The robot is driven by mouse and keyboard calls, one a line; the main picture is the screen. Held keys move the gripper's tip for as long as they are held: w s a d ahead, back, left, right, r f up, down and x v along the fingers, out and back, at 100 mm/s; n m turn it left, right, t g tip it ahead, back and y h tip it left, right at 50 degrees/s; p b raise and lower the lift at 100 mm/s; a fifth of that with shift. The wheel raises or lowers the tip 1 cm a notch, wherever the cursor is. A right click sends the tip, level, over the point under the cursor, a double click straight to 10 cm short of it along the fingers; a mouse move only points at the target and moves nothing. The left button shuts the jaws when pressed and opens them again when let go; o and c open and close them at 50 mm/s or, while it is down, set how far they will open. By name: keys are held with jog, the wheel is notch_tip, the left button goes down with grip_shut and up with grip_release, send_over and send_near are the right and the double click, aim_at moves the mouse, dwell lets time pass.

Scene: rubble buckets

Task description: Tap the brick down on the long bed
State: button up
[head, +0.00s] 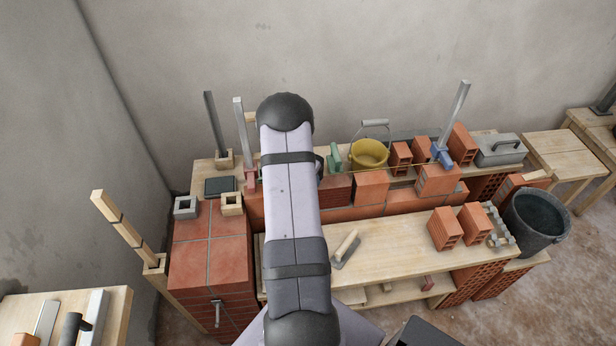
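The long bed (400,208) is a low course of orange bricks running left to right behind the front plank. A darker red brick (336,188), an orange brick (371,188) and another orange brick (438,181) stand on it. I cannot tell which one the task means, or whether any sits high. A thin string line (400,167) runs just above them at the back. A trowel (346,249) lies on the front plank. My arm stretches up the middle and hides part of the bed. My gripper's fingers do not show.
The front plank (390,260) is mostly clear, with two hollow bricks (446,229) at its right. A dark bucket (536,220) stands beyond. A yellow bucket (369,155) and upright metal posts (455,112) stand behind the bed. A red block pier (208,250) is left.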

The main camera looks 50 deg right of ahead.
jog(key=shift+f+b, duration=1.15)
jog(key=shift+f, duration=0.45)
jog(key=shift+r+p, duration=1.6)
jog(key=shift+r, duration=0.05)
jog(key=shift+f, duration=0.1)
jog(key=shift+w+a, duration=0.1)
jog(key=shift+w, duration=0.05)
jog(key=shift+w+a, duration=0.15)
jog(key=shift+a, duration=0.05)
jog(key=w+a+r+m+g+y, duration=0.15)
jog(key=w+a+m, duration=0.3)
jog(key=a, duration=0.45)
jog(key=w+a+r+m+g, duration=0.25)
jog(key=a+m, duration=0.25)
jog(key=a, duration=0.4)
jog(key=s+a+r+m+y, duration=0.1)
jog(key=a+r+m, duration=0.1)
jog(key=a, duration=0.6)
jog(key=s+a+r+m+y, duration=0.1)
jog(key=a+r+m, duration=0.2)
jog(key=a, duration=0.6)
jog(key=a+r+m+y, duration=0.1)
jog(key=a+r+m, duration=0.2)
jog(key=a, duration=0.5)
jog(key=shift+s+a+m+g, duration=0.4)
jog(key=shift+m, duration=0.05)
